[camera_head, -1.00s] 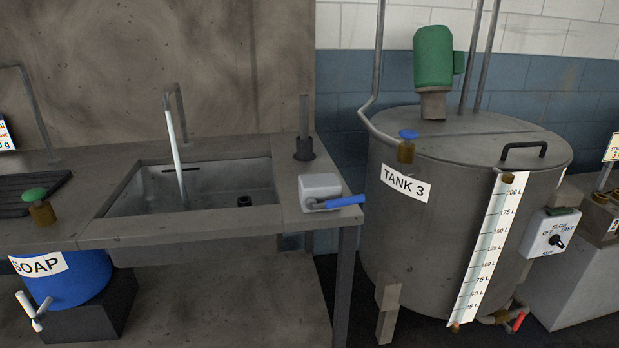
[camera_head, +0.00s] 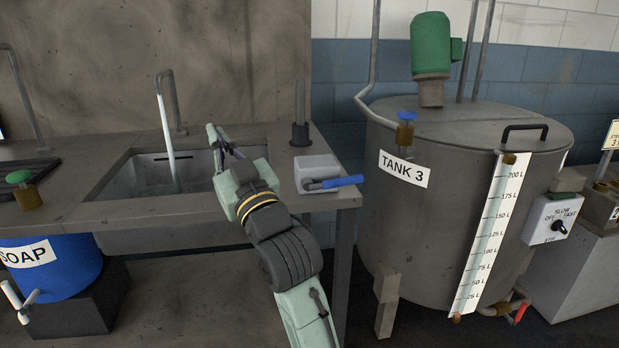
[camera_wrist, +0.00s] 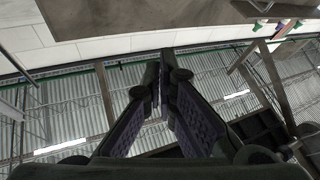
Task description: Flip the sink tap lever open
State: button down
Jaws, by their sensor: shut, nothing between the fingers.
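A blue lever (camera_head: 336,182) on a pale grey valve block (camera_head: 317,170) sits on the counter right of the sink (camera_head: 139,178). The lever lies nearly flat and points right, past the counter's edge. A bent spout (camera_head: 172,95) stands behind the sink, with a pale, stream-like column (camera_head: 167,140) below it reaching into the basin. My gripper (camera_head: 220,140) is over the sink's right part, left of the lever and apart from it. It is shut and empty, its fingers pointing up and away. In the wrist view my gripper (camera_wrist: 165,70) shows its fingers meeting, with no lever visible.
A dark upright post (camera_head: 300,115) stands behind the valve block. Tank 3 (camera_head: 400,235) rises close on the right. A green-knobbed valve (camera_head: 25,190) is at the counter's left, above a blue soap drum (camera_head: 60,265).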

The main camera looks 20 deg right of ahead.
jog(key=s+d+f+m+g+h+b, duration=0.1)
jog(key=s+d+f+m+h, duration=0.15)
jog(key=d, duration=0.55)
jog(key=s+d+f+m+g+h, duration=0.1)
jog(key=s+d+f+h, duration=0.2)
jog(key=d, duration=0.5)
jog(key=s+d+f+m+g+h+b, duration=0.1)
jog(key=s+d+f+m+h, duration=0.15)
jog(key=d, duration=0.55)
jog(key=r+p, duration=0.1)
jog(key=p, duration=0.3)
send_over(346, 182)
jog(key=shift+n, duration=0.3)
jog(key=shift+h, duration=0.4)
jog(key=shift+s+f, duration=0.3)
jog(key=shift+f, duration=0.75)
jog(key=shift+s+f, duration=0.25)
jog(key=shift+f, duration=0.8)
